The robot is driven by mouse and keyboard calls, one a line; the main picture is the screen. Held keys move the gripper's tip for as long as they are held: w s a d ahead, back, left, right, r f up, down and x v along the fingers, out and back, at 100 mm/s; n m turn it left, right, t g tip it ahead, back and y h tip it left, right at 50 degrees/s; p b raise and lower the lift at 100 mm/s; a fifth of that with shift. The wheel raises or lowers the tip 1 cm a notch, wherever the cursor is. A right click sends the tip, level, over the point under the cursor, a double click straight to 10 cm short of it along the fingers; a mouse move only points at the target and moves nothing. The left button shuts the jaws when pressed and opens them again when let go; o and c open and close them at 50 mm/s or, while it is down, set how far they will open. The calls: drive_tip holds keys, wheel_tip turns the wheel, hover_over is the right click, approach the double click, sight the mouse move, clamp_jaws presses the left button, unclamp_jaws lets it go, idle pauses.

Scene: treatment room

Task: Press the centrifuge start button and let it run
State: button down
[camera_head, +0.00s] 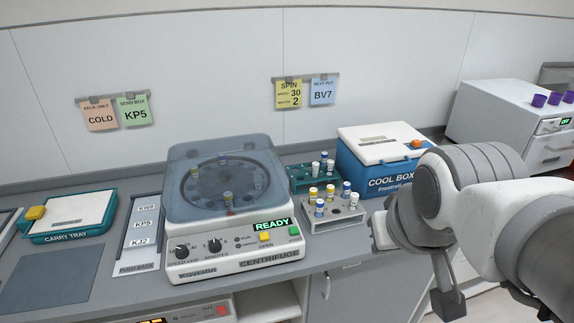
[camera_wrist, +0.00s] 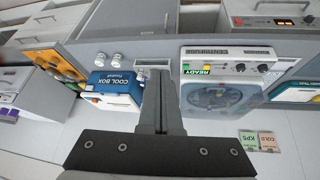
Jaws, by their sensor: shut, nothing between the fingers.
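The centrifuge (camera_head: 250,262) stands on the counter with its clear bluish lid (camera_head: 205,160) closed over a rotor holding several capped tubes. Its display (camera_head: 271,225) reads READY. On its front panel are two black dials (camera_head: 215,245), a yellow button (camera_head: 264,237) and a green button (camera_head: 293,231). In the wrist view the centrifuge (camera_wrist: 222,94) appears upside down, right of my fingers. My gripper (camera_wrist: 162,85) is shut and empty, apart from the centrifuge. In the head view my arm comes in from the right, and its fingers are hard to make out.
A grey tube rack (camera_head: 350,214) and a teal rack (camera_head: 300,185) stand right of the centrifuge, beside the blue cool box (camera_head: 365,182). The wall note (camera_head: 288,94) reads SPIN, 30 and 2.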

drive_tip(key=w+d+n+t+h, duration=0.1)
drive_tip(key=w+d+n, duration=0.15)
drive_tip(key=w, duration=0.75)
drive_tip(key=n+t+y+p, duration=0.15)
drive_tip(key=n+y, duration=0.35)
drive_tip(key=n, duration=0.6)
hover_over(297, 232)
wheel_tip(297, 232, down, 14)
drive_tip(key=shift+p, duration=0.4)
drive_tip(key=shift+f, duration=0.15)
wheel_tip(297, 232, down, 9)
drive_tip(key=b, duration=0.8)
drive_tip(key=shift+b, duration=0.3)
drive_tip(key=shift+f+b, duration=0.3)
drive_tip(key=shift+b, duration=0.05)
